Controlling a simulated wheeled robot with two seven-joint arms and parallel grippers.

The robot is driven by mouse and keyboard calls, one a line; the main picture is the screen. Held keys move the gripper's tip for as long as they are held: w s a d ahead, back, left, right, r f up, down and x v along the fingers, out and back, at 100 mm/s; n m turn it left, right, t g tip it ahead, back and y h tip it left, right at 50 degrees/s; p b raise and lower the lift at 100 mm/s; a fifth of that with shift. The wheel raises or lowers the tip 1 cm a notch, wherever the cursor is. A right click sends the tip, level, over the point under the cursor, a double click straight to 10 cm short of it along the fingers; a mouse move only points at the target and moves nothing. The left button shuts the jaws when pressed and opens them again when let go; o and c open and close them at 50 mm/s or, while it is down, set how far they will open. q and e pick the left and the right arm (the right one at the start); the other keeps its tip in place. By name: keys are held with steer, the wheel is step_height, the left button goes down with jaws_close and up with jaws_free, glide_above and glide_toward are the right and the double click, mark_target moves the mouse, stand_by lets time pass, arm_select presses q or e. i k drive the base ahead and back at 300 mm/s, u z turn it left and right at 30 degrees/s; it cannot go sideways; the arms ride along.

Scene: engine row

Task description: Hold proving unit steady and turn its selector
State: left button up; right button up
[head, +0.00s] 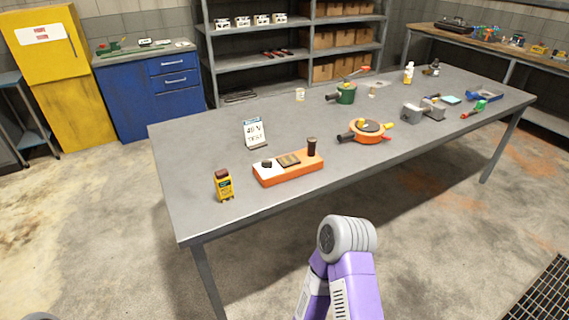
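An orange box with a white left section (288,170), which looks like the proving unit, lies near the front edge of the grey table. It has a low dark round knob (267,163) at its left end, a brown-and-tan panel in the middle and a taller dark cylinder (311,147) at its right end. I cannot tell for sure which part is the selector. A purple and grey arm link of mine rises from the bottom, in front of the table and apart from the unit. Neither of my grippers shows.
A yellow handheld meter (223,186) stands left of the unit, and a small sign (253,132) stands behind it. An orange round device (366,132), a green pot-like device (346,93) and grey boxes (423,110) stand farther right. The table's (190,195) left end is mostly clear.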

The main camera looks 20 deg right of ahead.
mark_target(265, 164)
steer(key=z, duration=2.3)
steer(key=i, duration=2.35)
steer(key=u, duration=1.8)
